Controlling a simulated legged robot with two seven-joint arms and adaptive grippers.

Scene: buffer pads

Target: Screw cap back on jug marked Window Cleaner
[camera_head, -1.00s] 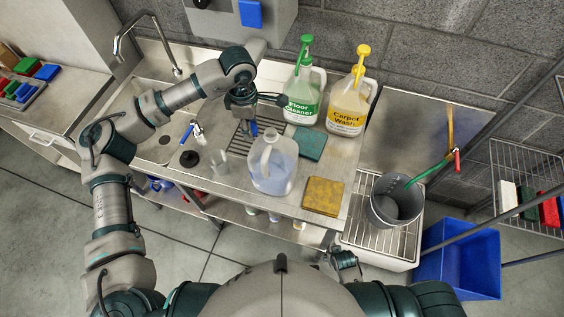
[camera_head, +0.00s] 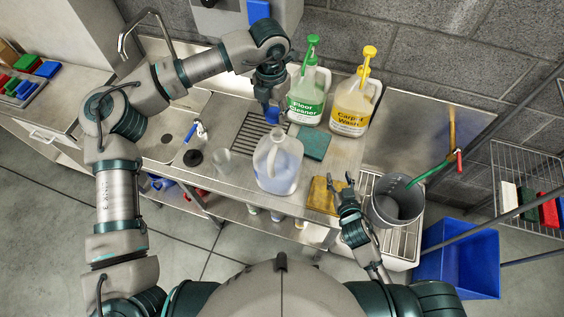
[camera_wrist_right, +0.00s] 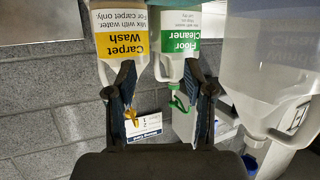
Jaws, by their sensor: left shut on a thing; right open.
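A translucent jug (camera_head: 277,172) with pale blue liquid stands upright at the front of the steel counter, its top bare; no label shows on it in the head view. It also shows large at the right of the upside-down right wrist view (camera_wrist_right: 265,60). My left gripper (camera_head: 271,107) is shut on a small blue cap (camera_head: 272,117), behind and above the jug and apart from it. The fingers partly hide the cap. My right gripper (camera_head: 343,182) is open and empty, right of the jug, by the yellow sponge. Its spread fingers show in the wrist view (camera_wrist_right: 165,85).
A Floor Cleaner jug (camera_head: 306,104) with green pump and a Carpet Wash jug (camera_head: 350,121) with yellow pump stand behind. A green pad (camera_head: 314,145) and yellow sponge (camera_head: 321,196) lie right of the jug.

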